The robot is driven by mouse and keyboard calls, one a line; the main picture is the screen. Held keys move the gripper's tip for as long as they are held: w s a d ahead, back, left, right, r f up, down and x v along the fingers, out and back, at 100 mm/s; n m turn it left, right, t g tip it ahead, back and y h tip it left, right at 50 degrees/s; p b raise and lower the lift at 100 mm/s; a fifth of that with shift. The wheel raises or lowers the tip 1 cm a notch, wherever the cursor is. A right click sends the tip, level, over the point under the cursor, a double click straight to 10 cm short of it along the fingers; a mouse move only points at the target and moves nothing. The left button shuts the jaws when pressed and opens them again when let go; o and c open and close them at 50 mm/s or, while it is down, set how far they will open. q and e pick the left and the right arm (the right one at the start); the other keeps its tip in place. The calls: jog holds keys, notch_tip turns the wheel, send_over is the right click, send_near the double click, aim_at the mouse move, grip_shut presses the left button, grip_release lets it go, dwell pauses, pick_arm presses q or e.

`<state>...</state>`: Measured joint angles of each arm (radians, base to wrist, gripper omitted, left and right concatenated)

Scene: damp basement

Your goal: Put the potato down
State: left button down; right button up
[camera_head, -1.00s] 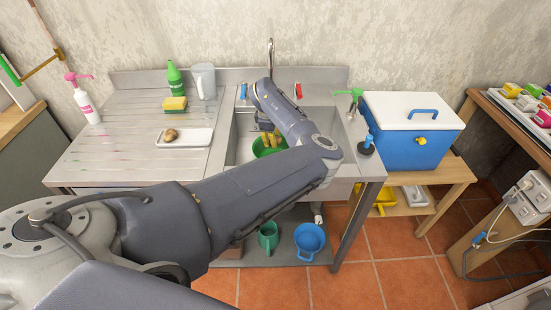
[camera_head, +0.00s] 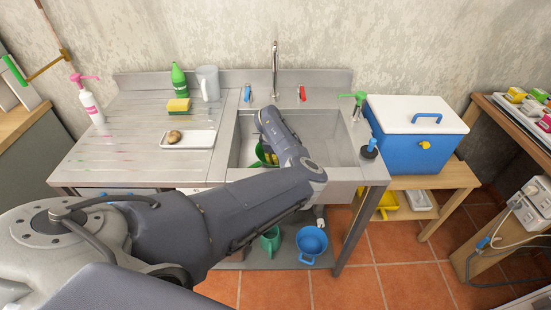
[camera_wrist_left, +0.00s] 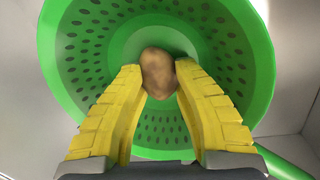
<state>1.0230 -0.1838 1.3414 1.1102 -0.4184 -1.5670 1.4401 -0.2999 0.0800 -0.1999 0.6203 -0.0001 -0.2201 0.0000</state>
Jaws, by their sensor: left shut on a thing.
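The potato (camera_wrist_left: 158,72) is light brown and sits between the yellow fingers of my left gripper (camera_wrist_left: 159,82) in the left wrist view. The gripper is shut on it, and the fingers point into a green colander (camera_wrist_left: 255,55) with holes, seen from above its bowl. In the head view, my left gripper (camera_head: 271,157) reaches down into the sink (camera_head: 325,140), and the colander (camera_head: 257,157) is partly hidden by my arm. The potato is hidden there. Whether it touches the colander's bottom cannot be told. My right gripper is not in view.
A white tray (camera_head: 200,140) with a brown potato-like item (camera_head: 175,136) lies on the drainboard. A sponge (camera_head: 179,105), green bottle (camera_head: 179,80) and jug (camera_head: 208,83) stand behind. The faucet (camera_head: 275,68) rises behind the sink. A blue cooler (camera_head: 405,145) stands right.

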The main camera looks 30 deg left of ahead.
pick_arm(q)
jog(key=c, duration=1.4)
grip_release()
jog(key=shift+f, duration=0.1)
jog(key=r, duration=0.4)
jog(key=s+r, duration=0.1)
jog(key=r, duration=0.3)
jog(key=s+r, duration=0.1)
jog(key=r, duration=0.3)
jog(key=shift+s, duration=0.2)
